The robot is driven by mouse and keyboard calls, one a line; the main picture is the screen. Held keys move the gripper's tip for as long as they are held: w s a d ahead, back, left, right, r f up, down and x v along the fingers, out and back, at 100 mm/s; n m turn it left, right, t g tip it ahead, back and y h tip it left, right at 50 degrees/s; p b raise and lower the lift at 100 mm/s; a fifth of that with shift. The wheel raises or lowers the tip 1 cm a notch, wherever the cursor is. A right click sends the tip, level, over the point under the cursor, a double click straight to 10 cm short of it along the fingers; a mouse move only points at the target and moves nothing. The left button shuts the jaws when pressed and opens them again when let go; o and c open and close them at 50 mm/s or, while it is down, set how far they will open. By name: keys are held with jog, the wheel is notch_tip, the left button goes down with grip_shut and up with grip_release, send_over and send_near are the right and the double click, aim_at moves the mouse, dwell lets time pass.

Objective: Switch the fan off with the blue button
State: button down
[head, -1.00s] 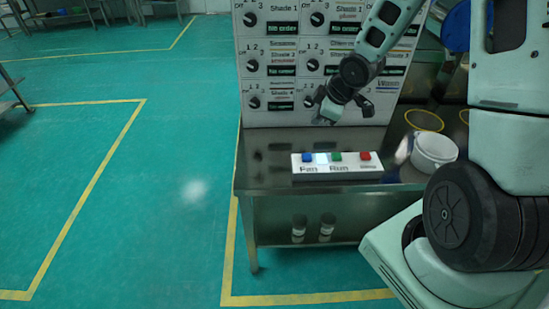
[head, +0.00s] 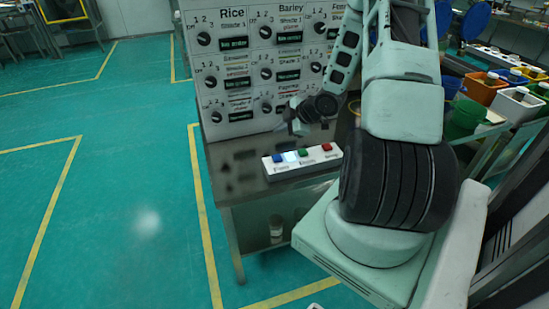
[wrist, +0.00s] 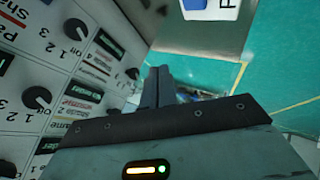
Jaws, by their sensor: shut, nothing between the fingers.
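The button box (head: 302,163) is a white bar with blue, white, green and red buttons, on the metal table in the head view. The blue button (head: 278,158) is at its left end, above a label that looks like "Fan". In the wrist view the blue button (wrist: 196,4) shows at the top edge, partly cut off. My gripper (head: 296,124) is in front of the dial panel, above and behind the box, apart from it. In the wrist view its fingers (wrist: 157,82) are together and empty.
The dial panel (head: 240,85) stands at the back of the metal table (head: 232,183), close to my gripper. Crates and a green bucket (head: 465,118) are at the right. Open green floor lies to the left.

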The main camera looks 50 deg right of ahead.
aim_at(280, 158)
jog(key=shift+f, duration=0.1)
notch_tip(280, 158, down, 9)
jog(key=b, duration=0.7)
jog(key=shift+b, duration=0.4)
dwell(1.4)
jog(key=shift+f, duration=0.25)
jog(key=shift+f+b, duration=0.5)
jog(key=shift+b, duration=0.15)
dwell(0.6)
jog(key=shift+r, duration=0.1)
jog(key=shift+r+p, duration=0.85)
jog(key=shift+r, duration=0.1)
jog(key=shift+r+p, duration=2.2)
jog(key=shift+r, duration=0.2)
